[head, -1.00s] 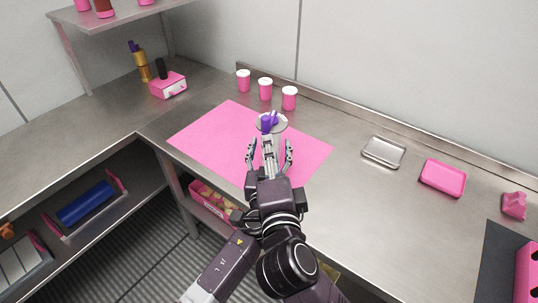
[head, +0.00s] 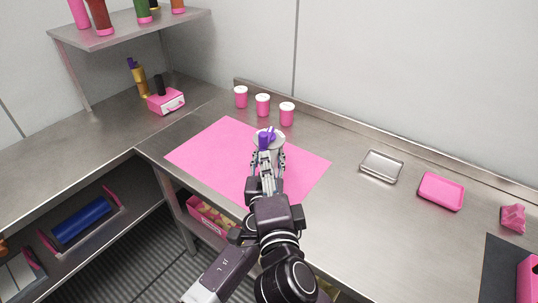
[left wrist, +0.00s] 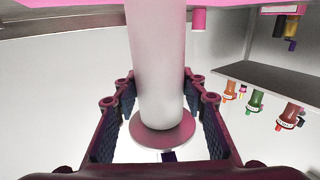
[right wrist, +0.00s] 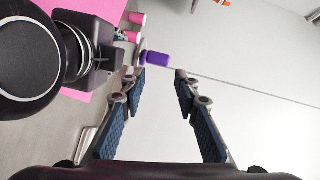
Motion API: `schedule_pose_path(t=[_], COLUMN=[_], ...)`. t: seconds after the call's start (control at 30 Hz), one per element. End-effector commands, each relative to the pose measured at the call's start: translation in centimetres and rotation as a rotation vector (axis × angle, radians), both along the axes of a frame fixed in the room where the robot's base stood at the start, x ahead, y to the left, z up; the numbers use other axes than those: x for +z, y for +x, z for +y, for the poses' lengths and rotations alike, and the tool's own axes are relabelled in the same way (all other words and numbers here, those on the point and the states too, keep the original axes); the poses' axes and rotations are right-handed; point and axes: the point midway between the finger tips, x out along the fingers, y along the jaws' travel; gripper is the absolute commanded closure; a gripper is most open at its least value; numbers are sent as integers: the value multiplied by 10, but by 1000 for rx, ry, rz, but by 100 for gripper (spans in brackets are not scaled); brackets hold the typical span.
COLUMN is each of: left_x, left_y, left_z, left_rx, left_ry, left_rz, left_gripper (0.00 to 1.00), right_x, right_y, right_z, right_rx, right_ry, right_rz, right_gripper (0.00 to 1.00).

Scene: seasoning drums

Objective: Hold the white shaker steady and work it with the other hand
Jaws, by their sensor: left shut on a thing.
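The white shaker (head: 277,136) stands over the pink mat (head: 215,150), with a purple handle (head: 264,141) on its top. In the left wrist view its white body (left wrist: 158,60) passes between the fingers of my left gripper (left wrist: 160,105), which is shut on it. The left gripper is mostly hidden in the head view. My right gripper (head: 267,160) is open and empty, close to the shaker in the head view. In the right wrist view the purple handle (right wrist: 157,58) shows just beyond the right fingertips (right wrist: 160,78); I see no contact.
Several pink cups with white lids, one of them here (head: 263,105), stand behind the mat. A metal tray (head: 381,166) and a pink tray (head: 441,190) lie to the right. A pink box (head: 166,101) and a shelf (head: 130,30) are at the left. The counter between mat and metal tray is clear.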

Motion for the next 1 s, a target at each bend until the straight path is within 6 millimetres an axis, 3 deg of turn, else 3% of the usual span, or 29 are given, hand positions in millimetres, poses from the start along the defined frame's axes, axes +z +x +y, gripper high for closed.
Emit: schedule_pose_path(t=[0.17, 0.27, 0.43, 0.57, 0.73, 0.9, 1.0], left_x=[0, 0, 0, 0, 0, 0, 0], left_y=[0, 0, 0, 0, 0, 0, 0], left_z=[0, 0, 0, 0, 0, 0, 0], left_rx=[0, 0, 0, 0, 0, 0, 0], left_ry=[0, 0, 0, 0, 0, 0, 0], left_rz=[0, 0, 0, 0, 0, 0, 0], left_gripper=[93, 93, 93, 93, 93, 93, 93], right_x=[0, 3, 41, 94, 159, 194, 200], right_y=[0, 1, 11, 15, -2, -36, -58], right_z=[0, 2, 27, 68, 135, 200, 235], right_rx=[0, 6, 70, 174, 327, 479, 569], right_ry=[0, -5, -69, -181, -377, -601, -746], right_rz=[0, -13, -151, -368, -690, -998, -1171], right_gripper=[70, 65, 65, 65, 65, 65, 65])
